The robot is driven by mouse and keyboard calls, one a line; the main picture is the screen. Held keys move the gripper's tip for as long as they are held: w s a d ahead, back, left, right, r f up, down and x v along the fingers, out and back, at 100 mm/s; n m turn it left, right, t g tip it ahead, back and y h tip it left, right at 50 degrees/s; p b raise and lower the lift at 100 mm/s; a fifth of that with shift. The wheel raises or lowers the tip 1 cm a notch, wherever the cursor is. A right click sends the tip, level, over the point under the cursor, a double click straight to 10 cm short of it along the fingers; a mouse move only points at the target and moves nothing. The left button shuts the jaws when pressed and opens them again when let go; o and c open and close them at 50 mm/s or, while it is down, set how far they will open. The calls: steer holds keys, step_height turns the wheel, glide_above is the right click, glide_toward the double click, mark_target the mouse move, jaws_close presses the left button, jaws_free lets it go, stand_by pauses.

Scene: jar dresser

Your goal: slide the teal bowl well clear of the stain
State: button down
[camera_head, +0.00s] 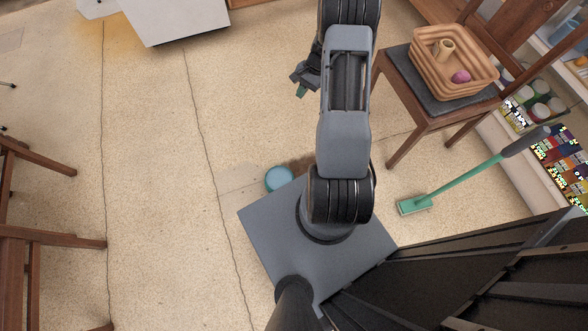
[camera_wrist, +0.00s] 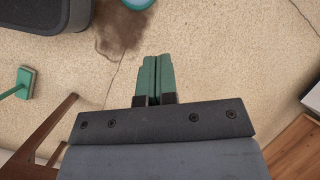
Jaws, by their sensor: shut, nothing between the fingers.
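The teal bowl (camera_head: 279,179) sits on the floor beside my base in the head view. In the wrist view its rim (camera_wrist: 137,3) is cut off by the top edge. The dark brown stain (camera_wrist: 120,30) spreads on the floor right next to the bowl, and the bowl appears to meet or overlap its edge. In the head view part of the stain (camera_head: 297,165) shows beside the bowl, the rest hidden behind my arm. My gripper (camera_head: 301,90) is above the floor, well away from the bowl. In the wrist view its green fingers (camera_wrist: 158,58) are together and empty.
A chair (camera_head: 395,75) with a woven basket (camera_head: 440,85) stands right of my arm. Shelves with jars line the right side. Wooden chairs (camera_head: 50,235) stand at left. The floor left of the bowl is clear.

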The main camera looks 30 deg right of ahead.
steer(key=s+d+f+m+t+y+b, duration=0.1)
steer(key=s+f+m+b, duration=0.2)
steer(key=f, duration=1)
steer(key=s+d+f+m+y+b, duration=0.1)
steer(key=s+f+m+b, duration=0.2)
steer(key=f, duration=0.9)
steer(key=s+d+f+m+t+y+b, duration=0.1)
steer(key=s+d+f+m+b, duration=0.2)
steer(key=f, duration=1)
steer(key=shift+n, duration=0.6)
steer(key=b+x, duration=0.1)
steer(key=x, duration=0.2)
steer(key=b+x, duration=0.2)
steer(key=x, duration=0.2)
steer(key=b+x, duration=0.1)
steer(key=x, duration=0.3)
steer(key=shift+s+a+r, duration=0.3)
steer(key=shift+s+a, duration=0.1)
steer(key=a, duration=0.3)
steer(key=shift+w+b, duration=0.3)
steer(key=shift+b, duration=0.05)
steer(key=shift+w+a, duration=0.15)
steer(key=shift+a, duration=0.45)
